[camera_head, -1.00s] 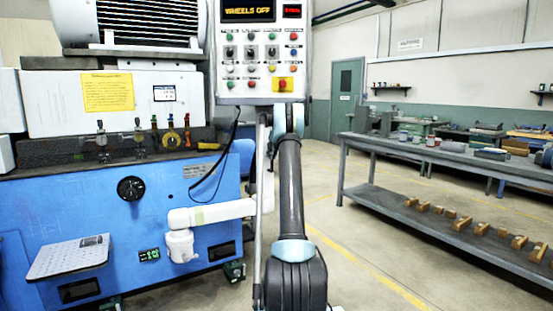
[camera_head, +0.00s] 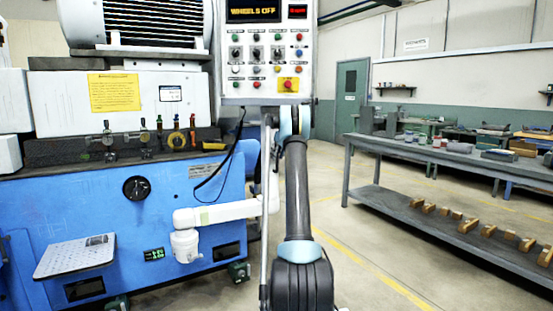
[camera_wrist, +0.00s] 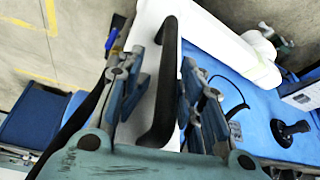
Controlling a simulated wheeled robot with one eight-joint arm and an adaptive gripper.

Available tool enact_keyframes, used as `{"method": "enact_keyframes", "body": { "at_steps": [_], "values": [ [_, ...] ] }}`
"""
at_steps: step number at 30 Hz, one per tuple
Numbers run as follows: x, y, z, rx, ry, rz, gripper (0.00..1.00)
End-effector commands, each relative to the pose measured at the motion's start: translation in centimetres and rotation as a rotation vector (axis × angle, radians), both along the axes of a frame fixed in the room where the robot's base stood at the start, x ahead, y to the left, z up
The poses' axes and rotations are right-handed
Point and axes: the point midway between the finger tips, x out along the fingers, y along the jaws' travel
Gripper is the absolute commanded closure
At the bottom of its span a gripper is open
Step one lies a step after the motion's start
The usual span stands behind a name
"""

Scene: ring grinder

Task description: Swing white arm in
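The white arm (camera_head: 222,211) reaches right from a white joint on the front of the blue machine, and its right end passes behind a thin post and my own dark arm. In the wrist view a white arm-like tube (camera_wrist: 228,40) crosses the upper right. A black bar handle (camera_wrist: 164,85) stands on a white surface there. My gripper (camera_wrist: 166,62) is open, with one finger on each side of the handle and gaps between. In the head view my gripper is hidden behind the control panel (camera_head: 246,82).
The blue machine (camera_head: 90,205) fills the left, with a small perforated tray (camera_head: 72,258) jutting from its front. A grey workbench (camera_head: 440,155) stands at the right, with several wooden pieces on its lower shelf. The floor (camera_head: 390,235) between them is clear.

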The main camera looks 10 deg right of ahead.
Motion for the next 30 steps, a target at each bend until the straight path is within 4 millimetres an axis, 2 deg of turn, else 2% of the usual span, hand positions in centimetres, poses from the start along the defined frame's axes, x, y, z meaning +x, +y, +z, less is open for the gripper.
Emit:
{"method": "enact_keyframes", "body": {
  "at_steps": [8,24,30],
  "values": [
    [-1.1,-0.8,2.8,-0.001,-0.001,-0.002,0.65],
    [-8.7,-4.8,2.5,0.0,0.0,-0.002,0.65],
    [-10.8,-5.9,2.6,0.0,0.0,-0.002,0.65]
  ]
}}
